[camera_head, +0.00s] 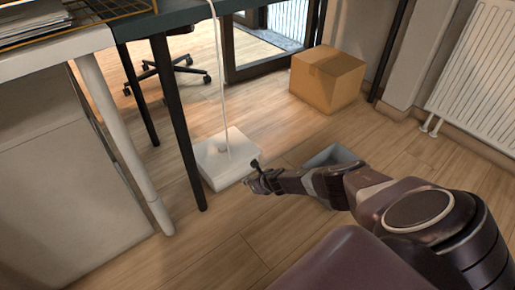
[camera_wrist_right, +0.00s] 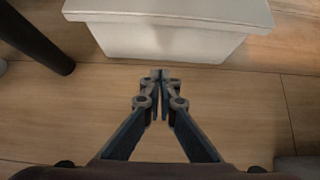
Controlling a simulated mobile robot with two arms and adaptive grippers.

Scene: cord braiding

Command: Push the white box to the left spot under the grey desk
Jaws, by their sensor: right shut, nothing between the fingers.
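The white box (camera_head: 210,170) sits on the wooden floor, just right of the black front leg (camera_head: 178,120) of the dark grey desk (camera_head: 165,20). A white cord (camera_head: 218,80) hangs down in front of it or onto it; I cannot tell which. My right gripper (camera_head: 257,178) is low, at the right side of the box. In the right wrist view the gripper (camera_wrist_right: 160,74) is shut and empty, pointing at the near side of the white box (camera_wrist_right: 170,40), with a small gap seeming to show. My left gripper is not in view.
A grey bin (camera_head: 332,154) stands right of the box, partly behind my right arm. A cardboard box (camera_head: 328,78) stands farther back. A wheeled chair (camera_head: 168,72) is behind the desk. A white desk leg (camera_head: 120,140) and cabinet (camera_head: 65,190) are at left.

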